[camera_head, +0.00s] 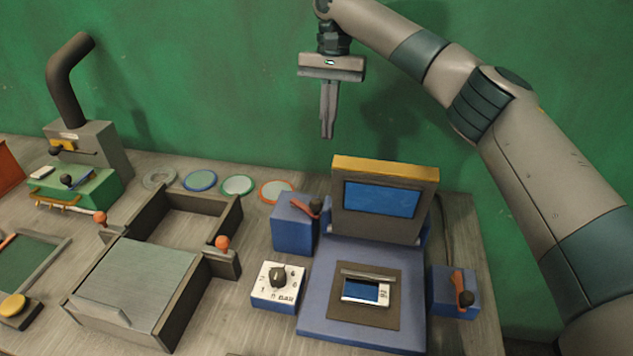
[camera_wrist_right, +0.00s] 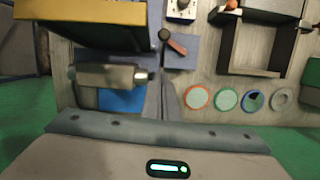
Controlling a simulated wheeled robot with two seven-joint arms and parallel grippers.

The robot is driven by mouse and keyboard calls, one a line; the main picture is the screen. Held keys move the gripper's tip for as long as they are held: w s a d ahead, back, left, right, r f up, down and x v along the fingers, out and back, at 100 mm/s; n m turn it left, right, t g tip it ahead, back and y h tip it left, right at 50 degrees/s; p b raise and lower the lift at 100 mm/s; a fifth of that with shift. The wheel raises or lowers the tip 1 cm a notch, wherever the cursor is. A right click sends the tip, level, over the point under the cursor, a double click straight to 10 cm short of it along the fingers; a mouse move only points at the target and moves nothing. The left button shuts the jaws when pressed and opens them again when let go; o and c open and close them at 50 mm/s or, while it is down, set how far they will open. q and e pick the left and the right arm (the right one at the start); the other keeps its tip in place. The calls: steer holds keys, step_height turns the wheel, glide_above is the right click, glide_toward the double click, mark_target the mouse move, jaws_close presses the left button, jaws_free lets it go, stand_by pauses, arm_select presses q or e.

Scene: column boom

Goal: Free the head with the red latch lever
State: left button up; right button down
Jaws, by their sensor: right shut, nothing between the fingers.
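The head (camera_head: 383,170) is a grey upright block with a yellow top and a blue screen, standing at the back of a blue machine base. A red lever with a dark knob (camera_head: 315,207) sits on a blue box left of it; this lever also shows in the right wrist view (camera_wrist_right: 175,45). A second, orange-red lever with a dark knob (camera_head: 459,285) sits on a blue box at the right. I cannot tell for sure which is the latch lever. My right gripper (camera_head: 327,133) is shut and empty, pointing down above and behind the left lever, apart from everything.
A white dial box (camera_head: 277,287) stands in front of the left blue box. A green wall (camera_head: 220,80) closes the back. Air around the gripper is free.

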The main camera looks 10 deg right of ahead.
steer(key=shift+s+a+r, duration=0.1)
steer(key=shift+s+a, duration=0.05)
steer(key=shift+a, duration=0.05)
stand_by(0.3)
steer(key=s+a+f+p, duration=0.2)
steer(key=s+f+p, duration=0.3)
steer(key=f, duration=0.6)
steer(key=shift+a+f, duration=0.15)
steer(key=shift+a, duration=0.05)
steer(key=shift+s, duration=0.1)
